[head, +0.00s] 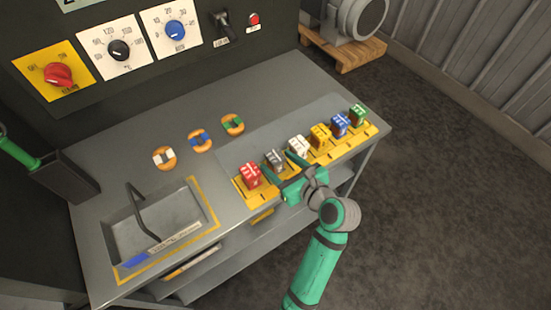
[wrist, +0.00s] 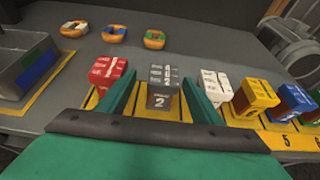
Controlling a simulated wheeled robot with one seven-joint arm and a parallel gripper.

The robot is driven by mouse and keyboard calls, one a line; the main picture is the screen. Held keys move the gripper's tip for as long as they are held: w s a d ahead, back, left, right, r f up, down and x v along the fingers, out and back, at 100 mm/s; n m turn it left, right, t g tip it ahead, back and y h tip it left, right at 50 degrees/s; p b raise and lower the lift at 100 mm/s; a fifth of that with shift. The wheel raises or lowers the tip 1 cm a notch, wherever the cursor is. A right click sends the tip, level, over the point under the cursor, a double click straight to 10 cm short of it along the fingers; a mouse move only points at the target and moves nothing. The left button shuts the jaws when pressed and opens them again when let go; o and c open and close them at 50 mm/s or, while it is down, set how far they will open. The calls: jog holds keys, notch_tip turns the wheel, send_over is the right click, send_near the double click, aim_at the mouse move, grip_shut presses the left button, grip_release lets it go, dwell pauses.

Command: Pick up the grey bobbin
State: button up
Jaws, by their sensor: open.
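The grey bobbin (head: 274,160) stands on the yellow strip (head: 246,200) at the table's front edge, between the red bobbin (head: 250,175) and the white bobbin (head: 298,146). My gripper (wrist: 159,92) is open, one green finger on each side of the grey bobbin's position. Whether the fingers touch it cannot be told. In the head view my gripper (head: 288,172) is close in front of the grey bobbin and partly hides the strip.
Yellow (head: 320,136), blue (head: 339,125) and green (head: 357,114) bobbins continue the row to the right. Three round orange pieces (head: 200,141) lie farther back. A sunken tray (head: 160,235) with a dark handle is at left. Bare table lies between.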

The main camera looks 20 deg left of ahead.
aim_at(269, 153)
jog(key=shift+x, duration=1)
jog(key=shift+d+f+x, duration=0.15)
jog(key=shift+x, duration=1.2)
jog(key=shift+d+f+x, duration=0.1)
jog(key=shift+d+x, duration=0.05)
jog(key=shift+x, duration=1.2)
jog(key=shift+w, duration=0.15)
jog(key=shift+c, duration=0.6)
jog(key=c, duration=1.2)
jog(key=shift+r, duration=0.1)
